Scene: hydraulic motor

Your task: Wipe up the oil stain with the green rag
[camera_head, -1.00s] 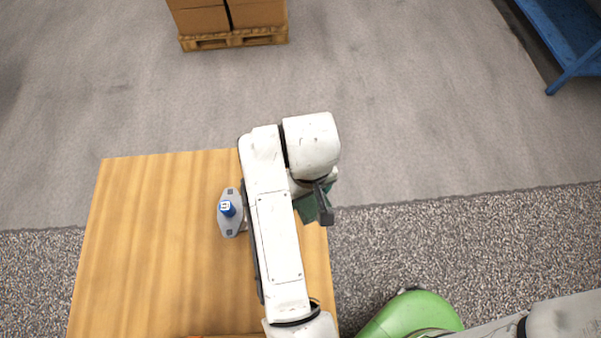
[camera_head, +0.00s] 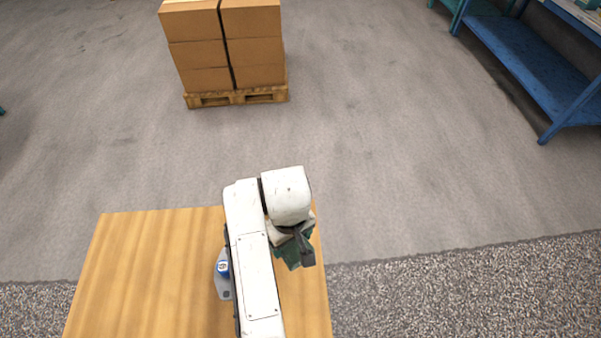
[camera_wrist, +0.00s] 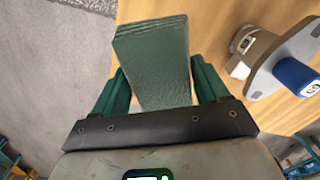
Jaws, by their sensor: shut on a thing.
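My gripper (camera_wrist: 160,82) is shut on the green rag (camera_wrist: 152,50), a dark green folded piece that sticks out between its teal fingers in the wrist view. In the head view my gripper (camera_head: 293,243) is over the right part of the wooden table (camera_head: 140,270), near its right edge. Green shows below it there, but rag and fingers are hard to tell apart. No oil stain shows in either view; my arm hides part of the tabletop.
A grey hydraulic motor part with a blue cap (camera_head: 222,268) stands on the table, partly hidden by my arm; it is right of the rag in the wrist view (camera_wrist: 292,72). Boxes (camera_head: 225,45) on a pallet and a blue bench (camera_head: 530,70) stand beyond open floor.

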